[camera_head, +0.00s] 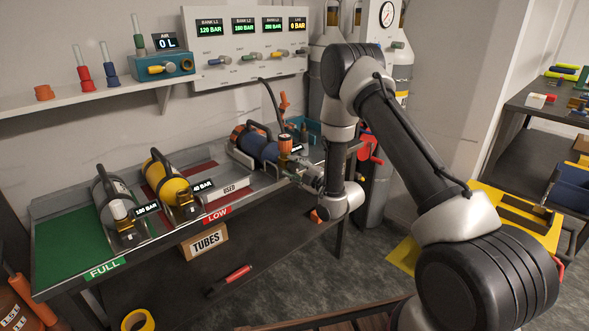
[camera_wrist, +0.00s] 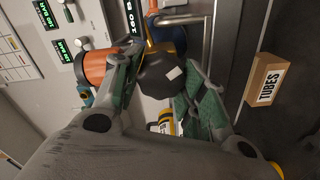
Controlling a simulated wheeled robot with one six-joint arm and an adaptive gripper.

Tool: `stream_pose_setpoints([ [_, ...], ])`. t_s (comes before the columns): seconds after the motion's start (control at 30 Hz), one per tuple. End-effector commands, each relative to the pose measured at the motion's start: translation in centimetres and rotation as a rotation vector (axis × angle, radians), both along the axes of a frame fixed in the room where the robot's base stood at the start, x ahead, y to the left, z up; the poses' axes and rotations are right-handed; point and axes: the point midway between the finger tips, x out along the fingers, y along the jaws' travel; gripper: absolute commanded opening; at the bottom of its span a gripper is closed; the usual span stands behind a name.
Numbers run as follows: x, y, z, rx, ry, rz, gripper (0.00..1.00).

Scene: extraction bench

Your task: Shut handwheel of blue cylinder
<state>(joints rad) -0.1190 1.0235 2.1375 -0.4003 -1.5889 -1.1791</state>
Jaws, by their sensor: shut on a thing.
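The blue cylinder (camera_head: 258,146) lies in a cradle at the right end of the bench, its valve end towards my gripper (camera_head: 306,172). In the wrist view my gripper (camera_wrist: 162,85) has its green-padded fingers on either side of a black handwheel (camera_wrist: 160,72) with a white mark. It is shut on this handwheel. A little of the blue body (camera_wrist: 172,38) shows behind it. In the head view my gripper hides the handwheel. An orange fitting (camera_head: 285,144) stands up by the valve.
A yellow cylinder (camera_head: 169,184) lies on the red LOW area and a grey one (camera_head: 114,202) on the green FULL area (camera_head: 63,250). A USED sign (camera_head: 229,187) stands between yellow and blue. A TUBES box (camera_head: 205,241) is below. Tall grey gas cylinders (camera_head: 400,82) stand behind my arm.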

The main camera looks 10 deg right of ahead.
Motion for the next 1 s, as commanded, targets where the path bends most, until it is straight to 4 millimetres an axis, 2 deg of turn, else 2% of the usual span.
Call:
stream_pose_setpoints([
  [1.0, 0.11, -0.22, 0.12, 0.835, 0.478, -0.001, 0.17],
])
